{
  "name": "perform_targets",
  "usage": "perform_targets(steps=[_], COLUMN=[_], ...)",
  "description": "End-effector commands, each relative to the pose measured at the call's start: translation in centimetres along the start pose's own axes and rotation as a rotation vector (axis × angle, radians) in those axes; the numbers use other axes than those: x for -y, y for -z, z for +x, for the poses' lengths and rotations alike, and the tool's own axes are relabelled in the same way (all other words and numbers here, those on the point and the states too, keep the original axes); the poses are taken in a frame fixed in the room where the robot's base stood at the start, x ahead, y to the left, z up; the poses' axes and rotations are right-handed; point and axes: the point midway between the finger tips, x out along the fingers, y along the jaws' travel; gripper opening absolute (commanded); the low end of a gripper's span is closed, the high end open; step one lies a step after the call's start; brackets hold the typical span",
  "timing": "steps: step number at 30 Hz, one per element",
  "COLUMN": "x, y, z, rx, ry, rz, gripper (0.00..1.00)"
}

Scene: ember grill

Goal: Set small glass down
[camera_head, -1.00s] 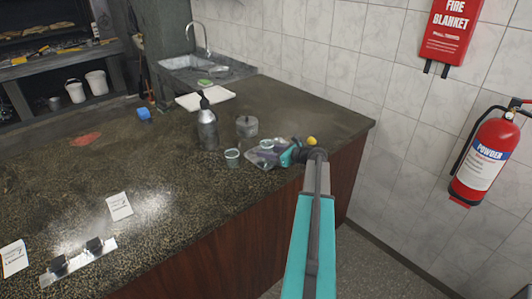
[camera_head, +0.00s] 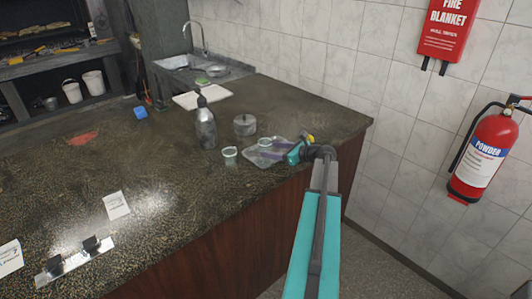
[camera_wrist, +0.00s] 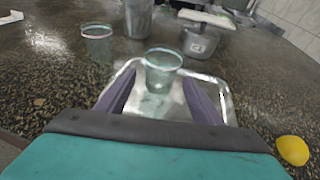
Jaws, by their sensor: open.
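A small clear glass (camera_wrist: 162,70) stands upright on a shiny metal tray (camera_wrist: 128,78) in the wrist view. The same glass (camera_head: 264,143) and tray (camera_head: 254,160) show on the counter near its right end in the head view. My gripper (camera_wrist: 160,88) is open, its two purple fingers low over the tray, one on each side of the glass and apart from it. In the head view my gripper (camera_head: 283,153) reaches in from the right. A second small glass (camera_wrist: 97,42) stands on the counter left of the tray, also visible in the head view (camera_head: 230,155).
A yellow lemon (camera_wrist: 293,150) lies right of my gripper. A white board (camera_head: 204,98) and sink (camera_head: 200,68) are farther back.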

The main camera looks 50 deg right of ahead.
Motion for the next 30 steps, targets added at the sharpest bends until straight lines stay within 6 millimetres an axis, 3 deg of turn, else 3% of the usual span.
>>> perform_targets(steps=[6, 13, 19, 30], x=[0.0, 0.0, 0.0, 0.0], y=[0.2, 0.1, 0.1, 0.0], z=[-3.7, -6.6, -7.7, -7.7], rx=[0.0, -0.001, -0.001, -0.001], ry=[0.003, 0.001, 0.0, 0.0], rz=[0.0, -0.001, 0.0, 0.0], gripper=[0.61, 0.61, 0.61, 0.61])
